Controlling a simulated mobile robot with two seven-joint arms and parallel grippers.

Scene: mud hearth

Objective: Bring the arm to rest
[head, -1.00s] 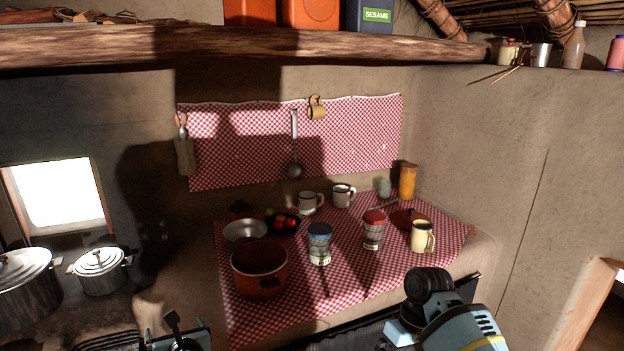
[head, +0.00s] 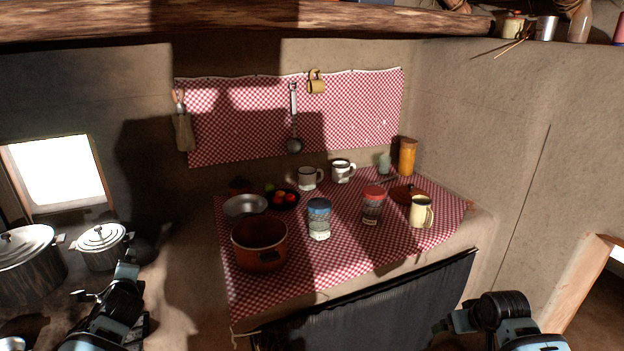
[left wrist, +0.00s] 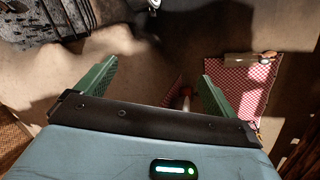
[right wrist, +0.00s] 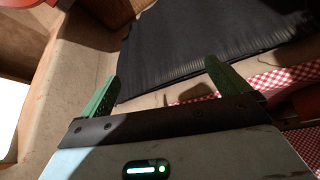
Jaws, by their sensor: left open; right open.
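My left arm (head: 112,308) comes in at the lower left of the head view, beside the clay counter and in front of the lidded pots. In the left wrist view its gripper (left wrist: 158,70) has two green fingers wide apart with nothing between them. My right arm (head: 500,318) shows at the lower right of the head view, in front of the counter's dark curtain. In the right wrist view its gripper (right wrist: 163,70) is also open and empty, with the curtain beyond it. Neither gripper touches anything that I can see.
The checked cloth (head: 340,258) on the counter carries a brown pot (head: 259,247), a blue-lidded jar (head: 319,221), a red-lidded jar (head: 372,207), a cream mug (head: 421,212) and other dishes. Two lidded pots (head: 102,248) stand left. A wooden frame (head: 582,285) is at right.

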